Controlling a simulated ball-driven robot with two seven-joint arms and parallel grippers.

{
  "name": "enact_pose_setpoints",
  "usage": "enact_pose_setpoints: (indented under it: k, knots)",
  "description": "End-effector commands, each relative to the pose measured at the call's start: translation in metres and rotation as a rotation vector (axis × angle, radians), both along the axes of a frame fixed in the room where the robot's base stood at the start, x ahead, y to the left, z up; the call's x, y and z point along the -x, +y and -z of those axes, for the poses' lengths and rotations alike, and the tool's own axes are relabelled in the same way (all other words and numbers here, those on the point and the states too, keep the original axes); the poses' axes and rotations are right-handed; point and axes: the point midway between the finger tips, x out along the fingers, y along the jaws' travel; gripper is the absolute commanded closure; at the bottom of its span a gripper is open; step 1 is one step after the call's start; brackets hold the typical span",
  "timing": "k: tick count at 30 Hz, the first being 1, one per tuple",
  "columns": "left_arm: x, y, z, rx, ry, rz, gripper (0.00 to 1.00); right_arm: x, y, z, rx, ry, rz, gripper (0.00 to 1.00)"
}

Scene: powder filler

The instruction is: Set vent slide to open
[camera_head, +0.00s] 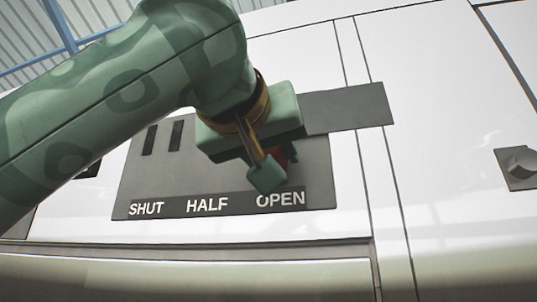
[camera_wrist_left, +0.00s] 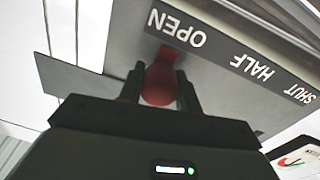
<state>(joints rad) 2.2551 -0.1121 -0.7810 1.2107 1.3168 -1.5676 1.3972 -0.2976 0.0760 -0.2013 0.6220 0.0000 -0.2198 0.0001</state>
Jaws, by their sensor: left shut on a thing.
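The vent slide panel (camera_head: 320,181) is a grey plate on a white machine, with a dark strip labelled SHUT, HALF and OPEN (camera_head: 281,199). A dark grey slide plate (camera_head: 350,108) sticks out past the panel's right edge. My left gripper (camera_head: 270,170) is at the slide above the OPEN label. It is shut on the red knob, which shows between the two fingers in the left wrist view (camera_wrist_left: 160,83). The knob lines up with OPEN in that view. In the head view my gripper hides most of the knob. My right gripper is not in view.
Two dark slots (camera_head: 163,137) show at the panel's left. A dark rotary knob (camera_head: 519,166) sits on the machine at the far right. A ledge (camera_head: 190,250) runs below the panel. The white face right of the slide plate is clear.

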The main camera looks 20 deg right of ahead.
Motion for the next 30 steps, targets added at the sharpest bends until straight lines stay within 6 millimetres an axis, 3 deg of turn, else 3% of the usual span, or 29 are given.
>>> enact_pose_setpoints:
  k: [3,4,6,17,20,30]
  knots:
    - [0.002,-0.001,-0.001,0.001,-0.003,0.006,1.00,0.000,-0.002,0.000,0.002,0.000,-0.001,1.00]
    - [0.003,-0.001,-0.001,0.001,-0.003,0.006,0.58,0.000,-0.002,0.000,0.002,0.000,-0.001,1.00]
    - [0.002,-0.001,-0.001,0.001,-0.003,0.006,0.45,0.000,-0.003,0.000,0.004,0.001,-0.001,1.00]
    - [0.007,0.003,0.001,0.000,-0.003,0.003,0.45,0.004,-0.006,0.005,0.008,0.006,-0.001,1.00]
    - [0.019,0.013,0.003,0.002,-0.004,0.003,0.45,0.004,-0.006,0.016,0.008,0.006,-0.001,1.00]
    - [0.093,0.066,0.005,0.001,-0.008,0.003,0.45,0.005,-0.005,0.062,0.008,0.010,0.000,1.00]
